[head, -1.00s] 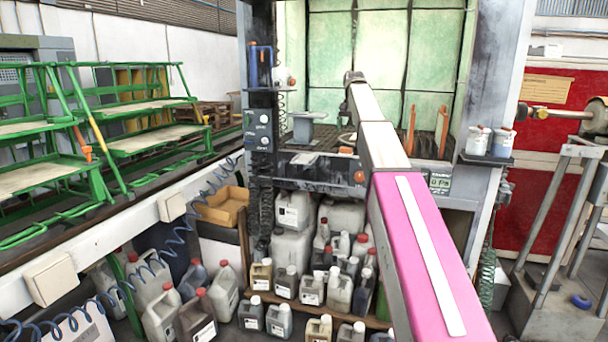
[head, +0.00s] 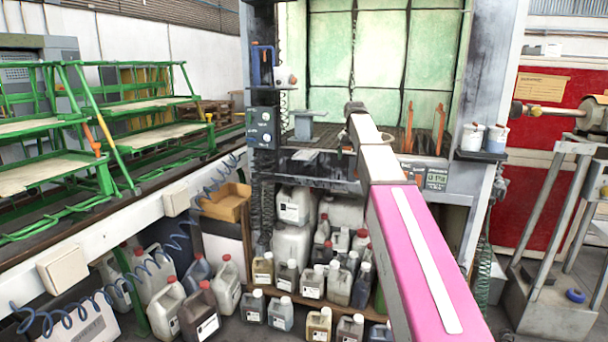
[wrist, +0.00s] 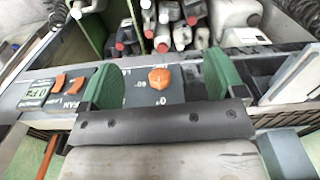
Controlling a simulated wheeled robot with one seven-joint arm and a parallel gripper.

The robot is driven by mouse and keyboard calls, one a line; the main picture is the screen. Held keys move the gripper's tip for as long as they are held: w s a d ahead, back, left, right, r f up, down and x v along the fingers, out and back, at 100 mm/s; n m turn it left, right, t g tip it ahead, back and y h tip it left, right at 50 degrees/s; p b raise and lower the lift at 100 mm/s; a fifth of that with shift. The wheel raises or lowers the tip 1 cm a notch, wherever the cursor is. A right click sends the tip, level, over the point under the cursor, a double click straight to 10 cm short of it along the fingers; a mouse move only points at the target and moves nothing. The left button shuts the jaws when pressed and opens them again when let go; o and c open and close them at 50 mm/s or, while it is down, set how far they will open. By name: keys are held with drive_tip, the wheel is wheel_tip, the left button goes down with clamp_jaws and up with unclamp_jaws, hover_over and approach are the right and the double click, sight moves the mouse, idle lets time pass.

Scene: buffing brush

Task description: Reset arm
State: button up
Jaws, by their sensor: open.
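My arm (head: 425,260) shows in the head view, reaching forward with its pink section near and pale links beyond, toward the spray booth. Its far end sits over the booth's front work surface, and the gripper itself cannot be made out there. In the wrist view my gripper (wrist: 164,80) shows two green fingers standing wide apart. It is open, with nothing held between them. Behind the gap lies the booth's front control panel with an orange knob (wrist: 160,78). I cannot tell how close the fingers are to the panel.
The booth (head: 388,60) has green inner walls. Several jugs (head: 340,284) stand on a shelf and the floor below. Green racks (head: 150,110) stand on the left. Two small tubs (head: 473,137) sit on the right ledge. A grey machine stand (head: 560,230) is at far right.

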drive_tip(key=s+f+n, duration=0.1)
drive_tip(key=s+f, duration=1.5)
drive_tip(key=f, duration=0.4)
drive_tip(key=s+f+n, duration=0.2)
drive_tip(key=s+f, duration=1.5)
drive_tip(key=f, duration=0.3)
drive_tip(key=shift+s, duration=0.3)
